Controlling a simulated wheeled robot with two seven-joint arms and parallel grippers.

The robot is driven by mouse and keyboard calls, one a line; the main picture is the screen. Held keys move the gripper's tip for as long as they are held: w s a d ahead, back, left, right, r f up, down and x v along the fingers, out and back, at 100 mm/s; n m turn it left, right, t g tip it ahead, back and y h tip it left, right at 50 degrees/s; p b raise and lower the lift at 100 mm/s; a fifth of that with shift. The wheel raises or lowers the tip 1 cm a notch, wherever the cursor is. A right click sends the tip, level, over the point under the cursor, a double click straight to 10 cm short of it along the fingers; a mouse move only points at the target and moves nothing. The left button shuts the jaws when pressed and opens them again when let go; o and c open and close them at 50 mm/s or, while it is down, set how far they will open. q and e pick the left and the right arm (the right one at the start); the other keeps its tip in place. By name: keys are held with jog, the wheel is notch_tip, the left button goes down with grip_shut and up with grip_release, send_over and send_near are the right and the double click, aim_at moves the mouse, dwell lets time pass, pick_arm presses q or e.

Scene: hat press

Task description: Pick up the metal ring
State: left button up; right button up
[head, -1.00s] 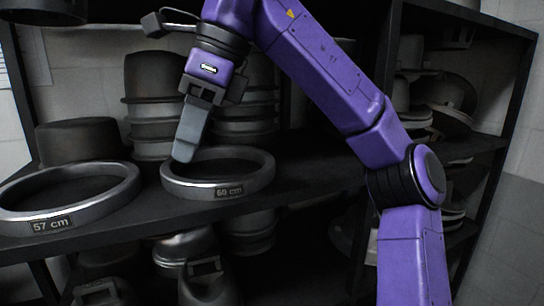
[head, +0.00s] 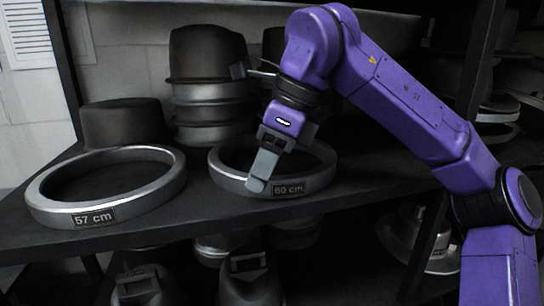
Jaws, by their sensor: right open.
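Two metal rings lie flat on a dark shelf. The ring labelled 57 cm (head: 160,192) is at the left, and the ring labelled 60 cm (head: 318,178) is to its right. My right gripper (head: 261,173) points down at the front left of the 60 cm ring, with its fingers overlapping the ring's front wall in the picture. The fingers line up one behind the other, so the gap between them is hidden. I cannot tell whether they touch the ring. My left gripper is out of view.
Stacked hat blocks (head: 208,90) and a low dark block (head: 123,125) stand behind the rings. The shelf (head: 190,225) has bare surface between and in front of the rings. More metal forms (head: 248,280) sit below. A dark upright post stands at the right.

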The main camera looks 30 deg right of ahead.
jog(key=shift+w+a+f, duration=0.1)
jog(key=shift+a+f, duration=0.05)
jog(key=shift+f, duration=0.1)
jog(key=shift+a, duration=0.1)
jog(key=shift+r, duration=0.1)
grip_shut()
